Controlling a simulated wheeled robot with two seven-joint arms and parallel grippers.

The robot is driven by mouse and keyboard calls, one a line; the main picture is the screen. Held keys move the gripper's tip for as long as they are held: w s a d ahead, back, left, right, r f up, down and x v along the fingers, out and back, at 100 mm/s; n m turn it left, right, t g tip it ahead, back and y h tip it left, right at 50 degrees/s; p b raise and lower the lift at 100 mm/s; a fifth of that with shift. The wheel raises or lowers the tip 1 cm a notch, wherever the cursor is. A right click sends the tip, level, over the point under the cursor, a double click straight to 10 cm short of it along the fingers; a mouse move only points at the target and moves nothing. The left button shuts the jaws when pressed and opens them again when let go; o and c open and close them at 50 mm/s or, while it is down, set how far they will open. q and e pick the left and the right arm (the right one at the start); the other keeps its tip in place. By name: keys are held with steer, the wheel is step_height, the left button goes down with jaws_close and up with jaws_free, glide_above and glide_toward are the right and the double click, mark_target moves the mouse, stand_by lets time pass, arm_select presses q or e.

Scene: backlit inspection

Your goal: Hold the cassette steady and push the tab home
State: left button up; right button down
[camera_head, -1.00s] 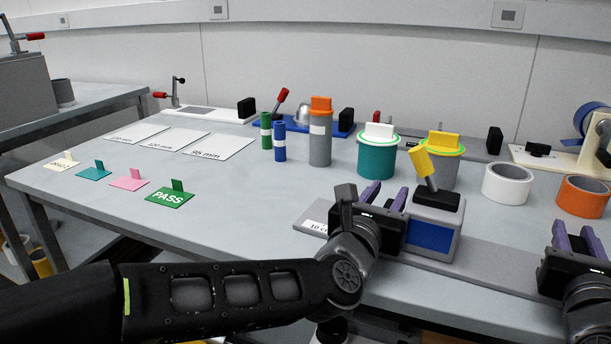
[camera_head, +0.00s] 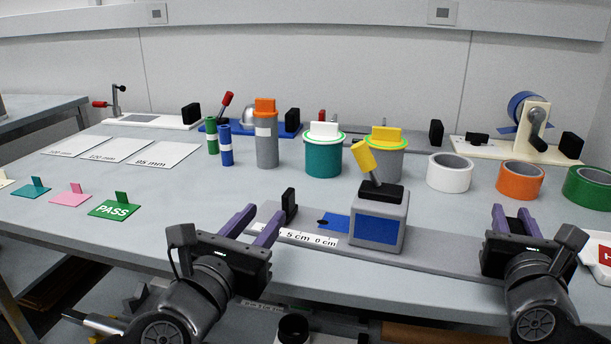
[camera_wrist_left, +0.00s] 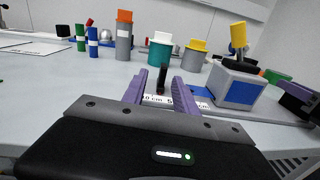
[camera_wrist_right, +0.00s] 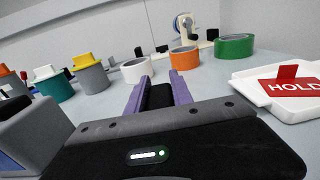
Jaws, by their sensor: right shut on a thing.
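A grey block with a blue front panel (camera_head: 377,228) and a yellow-handled lever (camera_head: 364,157) stands on a long grey base (camera_head: 435,258); I take it for the cassette's holder. A small blue piece with a dark tip (camera_head: 336,223) lies left of it, perhaps the cassette or tab; I cannot tell which. My left gripper (camera_head: 254,224) is open and empty at the base's left end, with a black post (camera_head: 290,204) just beyond its fingers. My right gripper (camera_head: 524,222), at the base's right end, is shut on a black block (camera_wrist_right: 160,96), seen between its fingers in the right wrist view.
A ruler strip (camera_head: 300,237) runs along the base's front. Behind stand a teal canister (camera_head: 323,160), a grey canister (camera_head: 387,165) and tape rolls, one white (camera_head: 449,175). A white tray with a HOLD card (camera_wrist_right: 262,105) lies right. A PASS card (camera_head: 114,208) lies left.

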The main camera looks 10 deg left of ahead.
arm_select(q)
steer(key=a+r+y, duration=0.1)
steer(key=a, duration=0.1)
steer(key=w+a+m+y, duration=0.1)
steer(key=a, duration=0.2)
steer(key=w+a+r+y, duration=0.1)
steer(key=a, duration=0.1)
steer(key=shift+w+a+r+m+y, duration=0.25)
steer(key=shift+r+m+y, duration=0.05)
steer(key=shift+r+y, duration=0.1)
steer(key=a+y, duration=0.1)
steer(key=a, duration=0.2)
steer(key=a+n+y, duration=0.1)
steer(key=a, duration=0.2)
steer(key=w+a+g+y, duration=0.1)
steer(key=a, duration=0.2)
steer(key=shift+a+f+n, duration=0.2)
steer(key=shift+f+n, duration=0.05)
steer(key=shift+n, duration=0.15)
steer(key=shift+a+f+g+y, duration=0.35)
steer(key=shift+a+y, duration=0.15)
steer(key=shift+a, duration=0.1)
